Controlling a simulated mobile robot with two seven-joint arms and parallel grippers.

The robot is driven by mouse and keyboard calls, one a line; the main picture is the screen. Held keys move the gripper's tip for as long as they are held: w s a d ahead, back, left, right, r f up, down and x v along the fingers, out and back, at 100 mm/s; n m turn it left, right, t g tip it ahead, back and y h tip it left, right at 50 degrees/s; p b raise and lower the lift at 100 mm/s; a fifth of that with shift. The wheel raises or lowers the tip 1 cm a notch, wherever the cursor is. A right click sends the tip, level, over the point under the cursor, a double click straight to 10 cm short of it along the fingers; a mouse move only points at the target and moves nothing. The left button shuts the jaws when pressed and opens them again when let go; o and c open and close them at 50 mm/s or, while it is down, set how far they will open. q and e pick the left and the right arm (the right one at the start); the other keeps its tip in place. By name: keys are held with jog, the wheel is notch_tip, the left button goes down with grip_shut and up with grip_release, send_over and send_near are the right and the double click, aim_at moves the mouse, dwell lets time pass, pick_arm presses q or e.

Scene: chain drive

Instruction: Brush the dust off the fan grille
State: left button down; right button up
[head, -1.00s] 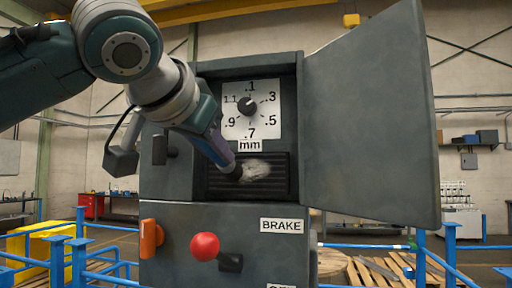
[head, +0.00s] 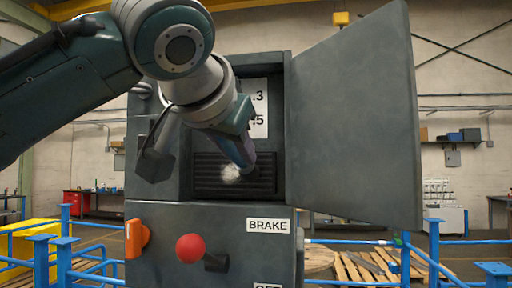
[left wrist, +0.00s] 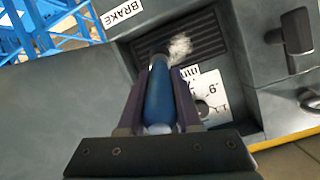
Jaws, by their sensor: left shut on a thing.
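The fan grille (head: 262,182) is a dark slatted panel inside the open cabinet; it also shows in the left wrist view (left wrist: 206,32). A small whitish dust patch (head: 231,174) lies on its slats, and shows in the left wrist view (left wrist: 180,46). My left gripper (head: 238,146) is shut on a brush, whose blue handle (left wrist: 160,95) sits between the two fingers. The brush's dark tip (head: 250,170) is at the grille, just right of the dust in the head view. Whether the bristles touch the slats I cannot tell. My right gripper is not in view.
The cabinet door (head: 355,120) stands open at the right. A dial plate (head: 260,112) above the grille is partly hidden by my arm. Below are a red ball knob (head: 190,248), an orange handle (head: 137,238) and a BRAKE label (head: 268,226). Blue railings (head: 68,240) stand around.

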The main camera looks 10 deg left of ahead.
pick_arm(q)
jog(key=a, duration=0.5)
jog(key=shift+w+a, duration=0.1)
jog(key=shift+a, duration=0.2)
dwell(0.8)
jog(key=s, duration=0.6)
dwell(0.4)
jog(key=shift+a, duration=0.1)
jog(key=s+p, duration=0.1)
jog(key=s, duration=0.2)
dwell(0.7)
